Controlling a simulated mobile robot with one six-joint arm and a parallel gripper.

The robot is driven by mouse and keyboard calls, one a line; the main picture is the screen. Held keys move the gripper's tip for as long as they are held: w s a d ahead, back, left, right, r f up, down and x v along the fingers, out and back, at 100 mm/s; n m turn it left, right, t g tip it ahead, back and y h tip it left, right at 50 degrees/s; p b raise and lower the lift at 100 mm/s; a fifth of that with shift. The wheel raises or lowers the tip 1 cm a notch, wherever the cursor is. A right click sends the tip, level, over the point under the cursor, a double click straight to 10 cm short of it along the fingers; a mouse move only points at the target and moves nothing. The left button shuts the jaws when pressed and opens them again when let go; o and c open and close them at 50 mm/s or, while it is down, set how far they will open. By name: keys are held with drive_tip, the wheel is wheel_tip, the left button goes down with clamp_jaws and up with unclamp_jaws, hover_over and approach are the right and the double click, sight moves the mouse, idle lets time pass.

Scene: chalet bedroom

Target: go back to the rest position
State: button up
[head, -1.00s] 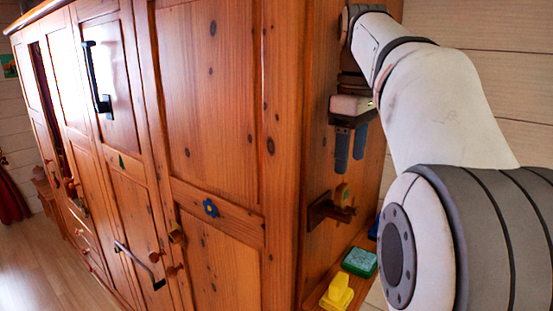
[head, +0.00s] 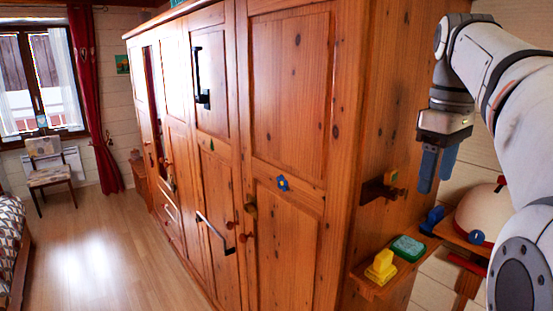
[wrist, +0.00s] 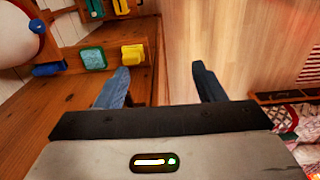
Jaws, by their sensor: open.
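My gripper (head: 436,168) hangs pointing down beside the right side of the wooden wardrobe (head: 290,100) in the head view. Its two blue fingers are apart with nothing between them. In the wrist view my gripper (wrist: 160,84) is also open and empty, with the floor beyond the fingers. It hangs above and apart from a small wooden shelf (head: 372,288) on the wardrobe's side.
The shelf holds a yellow object (head: 381,268), a green box (head: 408,248) and a blue object (head: 432,218). A wooden peg holder (head: 380,190) juts from the wardrobe's side. A chair (head: 48,172) stands by the window. The wooden floor (head: 95,235) at left is clear.

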drive_tip(key=s+a+f+m+t+b, duration=0.1)
drive_tip(key=s+a+f+m, duration=0.1)
drive_tip(key=f, duration=0.8)
drive_tip(key=s+a+f+m+t+b, duration=0.1)
drive_tip(key=s+a+f, duration=0.4)
drive_tip(key=f, duration=0.6)
drive_tip(key=s+a+f+m+t+b, duration=0.1)
drive_tip(key=s+a+f+m, duration=0.3)
drive_tip(key=f, duration=0.6)
drive_tip(key=shift+a+f+b, duration=0.25)
drive_tip(key=shift+a+b, duration=0.25)
drive_tip(key=shift+b, duration=0.25)
